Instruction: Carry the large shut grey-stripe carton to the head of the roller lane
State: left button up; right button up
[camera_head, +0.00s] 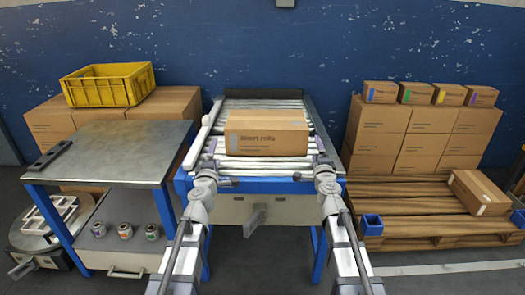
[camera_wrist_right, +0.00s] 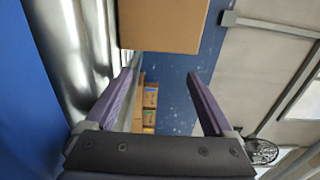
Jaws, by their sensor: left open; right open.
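A large shut brown carton (camera_head: 266,134) marked "Short rolls", with a greyish stripe at the left of its front face, sits on the roller lane (camera_head: 262,168). My left gripper (camera_head: 211,147) is open just left of the carton. My right gripper (camera_head: 320,148) is open just right of it. In the right wrist view the carton (camera_wrist_right: 165,25) lies ahead at the top, and nothing is between the right fingers (camera_wrist_right: 165,78). Neither gripper visibly holds the carton; any contact is hard to tell.
At right, a wooden pallet (camera_head: 420,205) bears stacked cartons (camera_head: 408,140), small striped boxes (camera_head: 413,94) on top, and a single carton (camera_head: 479,193). Rollers show bare around the carton.

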jog(key=shift+s, duration=1.4)
jog(key=shift+w, duration=0.1)
jog(key=w, duration=0.8)
pick_arm(q)
jog(key=shift+w, duration=0.15)
